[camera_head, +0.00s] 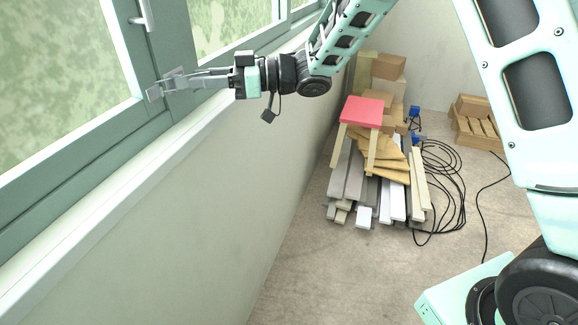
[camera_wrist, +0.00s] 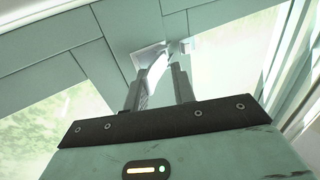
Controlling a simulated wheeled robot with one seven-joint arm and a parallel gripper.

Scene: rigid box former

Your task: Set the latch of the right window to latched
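A white window handle (camera_head: 145,14) is fixed on the green-grey window frame at the top left of the head view. My gripper (camera_head: 165,85) reaches left over the sill to the lower part of the frame post, below that handle. In the wrist view my gripper (camera_wrist: 160,82) has its two fingers apart, with a gap between the tips. A bright, pale piece (camera_wrist: 157,66) shows in the gap, beside small light-grey plates at the fingertips. I cannot tell whether the fingers touch it. The right window (camera_head: 230,25) is behind my gripper; its latch is not clearly visible.
A pale sill (camera_head: 90,205) runs along the wall under the windows. The floor in front is clear.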

